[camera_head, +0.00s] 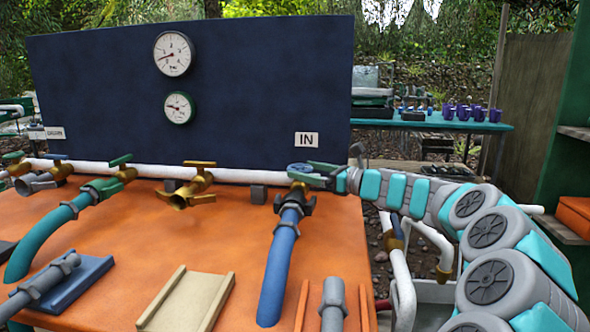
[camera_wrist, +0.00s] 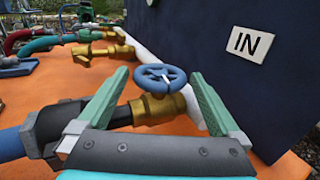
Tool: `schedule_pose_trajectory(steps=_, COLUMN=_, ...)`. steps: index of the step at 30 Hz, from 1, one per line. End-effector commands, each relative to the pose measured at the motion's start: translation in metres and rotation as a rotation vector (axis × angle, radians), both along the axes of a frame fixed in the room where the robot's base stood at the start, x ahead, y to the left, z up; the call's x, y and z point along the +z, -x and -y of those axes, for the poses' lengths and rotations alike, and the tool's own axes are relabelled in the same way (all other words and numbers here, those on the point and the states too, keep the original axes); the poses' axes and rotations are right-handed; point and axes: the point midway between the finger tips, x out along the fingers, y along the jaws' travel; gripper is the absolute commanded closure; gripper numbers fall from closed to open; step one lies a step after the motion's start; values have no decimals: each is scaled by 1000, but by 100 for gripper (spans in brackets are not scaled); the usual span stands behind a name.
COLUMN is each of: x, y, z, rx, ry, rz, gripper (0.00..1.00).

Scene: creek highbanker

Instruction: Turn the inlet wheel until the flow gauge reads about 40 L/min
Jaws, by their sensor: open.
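The inlet wheel (camera_wrist: 161,78) is a blue handwheel on a brass valve (camera_wrist: 158,108), below the IN sign (camera_wrist: 248,43) on the dark blue panel. My gripper (camera_wrist: 160,92) is open, with one green finger on each side of the wheel. Neither finger clearly touches it. In the head view, the wheel (camera_head: 301,168) shows as a blue top just behind my gripper (camera_head: 325,175). Two round dials are on the panel: a larger white one (camera_head: 173,54) above and a smaller green-rimmed one (camera_head: 179,108) below. Their markings are too small to read surely.
A blue hose (camera_head: 280,260) runs from the inlet valve over the orange table (camera_head: 235,235). Brass valves (camera_head: 188,185) and a green hose (camera_head: 50,235) lie to the left along a white pipe (camera_head: 235,175). A beige tray (camera_head: 187,300) lies near the front.

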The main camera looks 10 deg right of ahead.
Motion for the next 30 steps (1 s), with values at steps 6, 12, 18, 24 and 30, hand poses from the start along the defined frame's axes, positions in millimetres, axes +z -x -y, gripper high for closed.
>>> schedule_pose_trajectory(steps=6, x=0, y=16, z=15, rx=0, ry=1, rz=-1, gripper=0)
schedule_pose_trajectory(steps=12, x=-1, y=18, z=17, rx=1, ry=2, rz=-1, gripper=0)
schedule_pose_trajectory(steps=18, x=-1, y=18, z=16, rx=0, ry=2, rz=-1, gripper=0)
schedule_pose_trajectory(steps=24, x=-1, y=18, z=16, rx=0, ry=2, rz=-1, gripper=0)
schedule_pose_trajectory(steps=30, x=-1, y=18, z=16, rx=0, ry=1, rz=0, gripper=0)
